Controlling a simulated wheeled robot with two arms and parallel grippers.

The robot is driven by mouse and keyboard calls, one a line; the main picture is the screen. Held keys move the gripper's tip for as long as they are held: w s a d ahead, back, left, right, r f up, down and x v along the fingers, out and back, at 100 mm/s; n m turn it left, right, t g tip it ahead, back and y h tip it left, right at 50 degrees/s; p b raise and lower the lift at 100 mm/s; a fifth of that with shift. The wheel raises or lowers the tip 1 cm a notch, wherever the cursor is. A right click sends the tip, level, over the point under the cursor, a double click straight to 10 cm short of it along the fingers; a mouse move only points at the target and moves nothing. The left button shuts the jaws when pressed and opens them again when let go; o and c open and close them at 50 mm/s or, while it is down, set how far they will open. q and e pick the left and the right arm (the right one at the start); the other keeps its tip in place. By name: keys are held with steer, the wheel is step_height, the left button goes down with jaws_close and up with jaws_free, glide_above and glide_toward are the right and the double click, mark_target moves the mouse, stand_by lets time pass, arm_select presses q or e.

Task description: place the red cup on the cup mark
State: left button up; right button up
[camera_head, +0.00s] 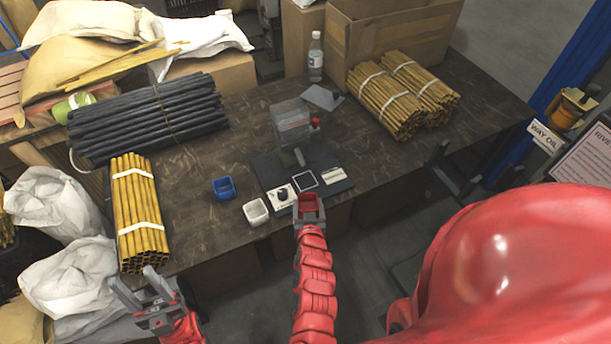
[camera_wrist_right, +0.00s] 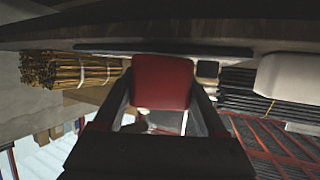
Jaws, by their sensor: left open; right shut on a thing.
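The red cup (camera_head: 308,201) is held between the fingers of my right gripper (camera_head: 309,211), at the front edge of the dark press base. It also shows as a red block between the fingers in the right wrist view (camera_wrist_right: 162,82). The cup mark appears to be the white-outlined dark square (camera_head: 305,180) on the base, just behind the cup. I cannot tell how high the cup is above the surface. My left gripper (camera_head: 141,288) is open and empty, low at the left by the table's front edge.
The grey press (camera_head: 291,125) stands behind the square. A blue cup (camera_head: 223,187) and a white cup (camera_head: 256,211) stand to the left. A black knob (camera_head: 281,194) and a white label (camera_head: 333,174) flank the square. Yellow tubes (camera_head: 138,205) lie near my left gripper.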

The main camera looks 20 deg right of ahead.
mark_target(306, 181)
steer(key=w+d, duration=0.1)
steer(key=w, duration=0.3)
steer(key=w+d, duration=0.1)
steer(key=w, duration=0.1)
steer(key=shift+w+d+f+p, duration=0.1)
steer(key=shift+w+d+p, duration=0.2)
steer(key=shift+w+p, duration=0.1)
steer(key=w, duration=0.1)
steer(key=w+d, duration=0.1)
steer(key=w+p, duration=0.1)
steer(key=w, duration=0.1)
steer(key=shift+d, duration=0.3)
steer(key=shift+a, duration=0.1)
steer(key=shift+s, duration=0.15)
steer(key=shift+f, duration=0.15)
steer(key=shift+f, duration=0.2)
steer(key=o, duration=1.3)
steer(key=shift+r, duration=0.15)
steer(key=shift+c, duration=0.2)
